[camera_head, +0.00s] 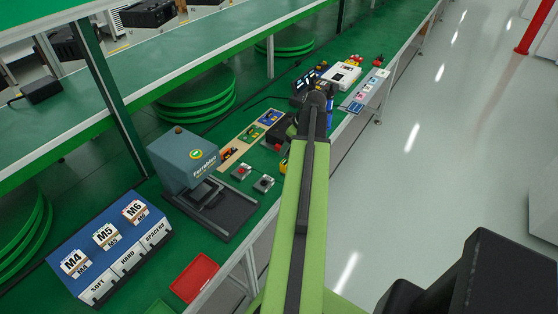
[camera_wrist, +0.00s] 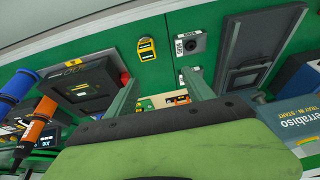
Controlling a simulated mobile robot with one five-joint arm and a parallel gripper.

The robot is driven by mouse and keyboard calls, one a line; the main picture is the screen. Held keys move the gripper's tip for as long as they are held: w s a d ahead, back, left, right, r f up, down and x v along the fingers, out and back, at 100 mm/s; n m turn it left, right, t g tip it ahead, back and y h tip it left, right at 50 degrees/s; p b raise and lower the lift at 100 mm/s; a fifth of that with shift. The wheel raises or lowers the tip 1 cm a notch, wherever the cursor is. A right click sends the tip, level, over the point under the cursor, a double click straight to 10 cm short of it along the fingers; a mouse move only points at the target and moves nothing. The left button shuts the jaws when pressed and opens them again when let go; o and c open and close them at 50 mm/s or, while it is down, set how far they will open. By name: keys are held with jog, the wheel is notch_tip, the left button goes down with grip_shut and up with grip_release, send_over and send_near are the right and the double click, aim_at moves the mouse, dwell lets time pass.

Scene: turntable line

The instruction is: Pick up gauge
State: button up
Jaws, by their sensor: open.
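A small yellow device with two dark windows (camera_wrist: 147,49), perhaps the gauge, lies on the green bench in the wrist view. I cannot tell for sure that it is the gauge. In the head view, only a yellow sliver (camera_head: 284,164) shows beside my arm. My gripper (camera_wrist: 161,84) is open and empty, its two fingers apart over the bench. The yellow device shows beyond the fingertips, apart from them. In the head view, my arm hides the fingers and part of the bench.
Grey button blocks (camera_head: 263,184) and a grey press stand (camera_head: 185,160) stand left of my arm. A black case (camera_wrist: 80,85) and orange and blue tools (camera_wrist: 38,118) are left in the wrist view. A red tray (camera_head: 195,277) lies near the front edge.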

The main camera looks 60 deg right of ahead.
aim_at(284, 162)
jog(key=f+b, duration=0.3)
jog(key=w+d+f+b, duration=0.1)
jog(key=f+b, duration=0.3)
jog(key=w+d+f+b, duration=0.1)
jog(key=f+b, duration=0.2)
jog(key=b, duration=0.1)
jog(key=shift+w+d+f, duration=0.15)
jog(key=shift+d+f, duration=0.05)
jog(key=shift+f, duration=0.2)
jog(key=shift+w+f+b, duration=0.15)
jog(key=shift+f+b, duration=0.05)
jog(key=shift+b, duration=0.15)
jog(key=shift+r, duration=0.1)
jog(key=b+x, duration=0.5)
jog(key=shift+f, duration=0.2)
jog(key=shift+r, duration=0.15)
grip_shut()
